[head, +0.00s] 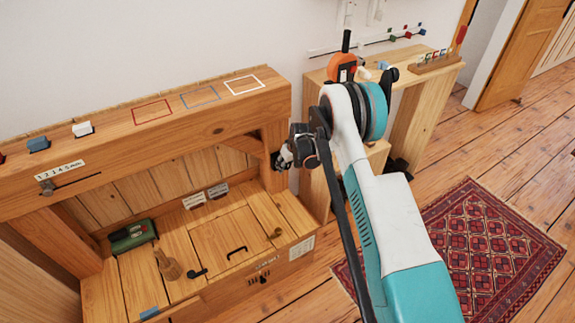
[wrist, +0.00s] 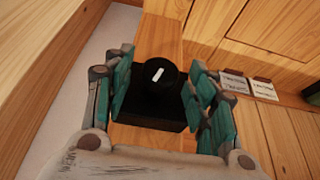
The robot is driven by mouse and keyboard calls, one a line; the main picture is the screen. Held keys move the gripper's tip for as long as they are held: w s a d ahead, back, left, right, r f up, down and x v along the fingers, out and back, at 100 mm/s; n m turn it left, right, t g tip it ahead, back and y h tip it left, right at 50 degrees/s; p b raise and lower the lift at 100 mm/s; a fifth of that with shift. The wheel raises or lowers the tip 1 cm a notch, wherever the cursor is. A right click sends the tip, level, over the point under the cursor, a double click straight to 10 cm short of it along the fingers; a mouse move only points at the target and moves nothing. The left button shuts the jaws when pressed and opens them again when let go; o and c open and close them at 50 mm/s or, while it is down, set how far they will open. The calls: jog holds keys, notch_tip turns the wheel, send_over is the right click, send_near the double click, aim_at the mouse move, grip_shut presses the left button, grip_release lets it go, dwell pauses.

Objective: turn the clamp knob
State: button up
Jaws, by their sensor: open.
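The clamp knob (wrist: 159,76) is black and round with a short white mark on its face. In the wrist view it stands on a black block (wrist: 150,128) fixed to a wooden post. My gripper (wrist: 158,88) is open, with its teal fingers on the left and right of the knob. Gaps show between the fingers and the knob, so they seem apart from it. In the head view my gripper (head: 283,157) is at the right end of the wooden bench frame, below its top beam. The knob is mostly hidden there by my gripper and arm.
The top beam (head: 190,112) runs above, and a diagonal brace (head: 245,145) is close to my gripper. Below is a wooden deck with a green box (head: 132,236) and small handles. Two white labels (wrist: 248,86) are to the right in the wrist view.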

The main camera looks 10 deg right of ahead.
jog(key=c, duration=1.1)
jog(key=y, duration=0.1)
jog(key=g+y, duration=0.1)
jog(key=y, duration=0.1)
jog(key=shift+w+d+f+m, duration=0.1)
jog(key=shift+d+m, duration=0.3)
jog(key=shift+d+f+m+g+y, duration=0.1)
jog(key=shift+m+g+y, duration=0.25)
jog(key=shift+y, duration=1.25)
jog(key=o, duration=1.1)
